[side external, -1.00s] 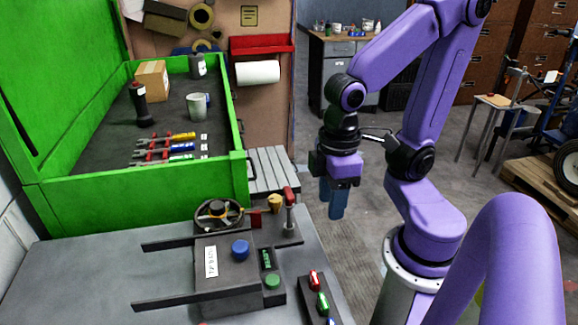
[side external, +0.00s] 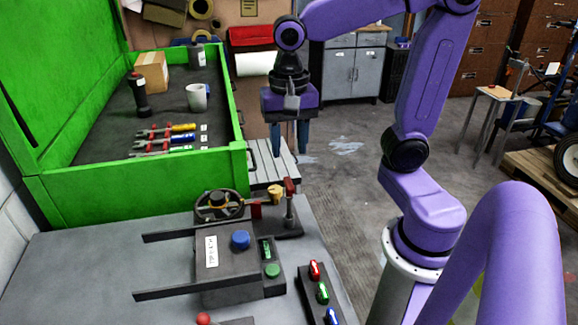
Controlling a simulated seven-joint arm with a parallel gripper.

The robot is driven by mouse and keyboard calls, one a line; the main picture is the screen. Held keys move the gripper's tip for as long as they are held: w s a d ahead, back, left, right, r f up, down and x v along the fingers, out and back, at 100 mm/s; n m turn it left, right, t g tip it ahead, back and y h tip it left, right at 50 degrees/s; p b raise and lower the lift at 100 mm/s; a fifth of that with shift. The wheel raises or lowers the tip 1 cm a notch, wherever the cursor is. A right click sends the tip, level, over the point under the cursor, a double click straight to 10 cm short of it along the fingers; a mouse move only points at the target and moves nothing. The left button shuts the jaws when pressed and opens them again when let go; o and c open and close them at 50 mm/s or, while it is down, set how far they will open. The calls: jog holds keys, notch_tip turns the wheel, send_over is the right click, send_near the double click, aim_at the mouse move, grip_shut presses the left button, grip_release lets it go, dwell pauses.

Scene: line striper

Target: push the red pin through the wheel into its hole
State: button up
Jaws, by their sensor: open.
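The dark spoked wheel (side external: 218,205) stands at the back of the grey machine on the bench. A small red piece (side external: 256,210) sits just right of the wheel; it may be the red pin, but it is too small to tell. Whether it passes through the wheel, and where the hole is, I cannot make out. My gripper (side external: 289,151) points down with its two blue fingers apart and nothing between them. It appears beyond and above the wheel, to its upper right in the picture, clear of everything.
The machine has a blue button (side external: 240,240) and a green one (side external: 272,270). A green-walled bin (side external: 130,190) stands left.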

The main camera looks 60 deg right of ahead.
aim_at(289, 182)
jog(key=shift+f, duration=4.25)
grip_shut()
jog(key=shift+r, duration=3)
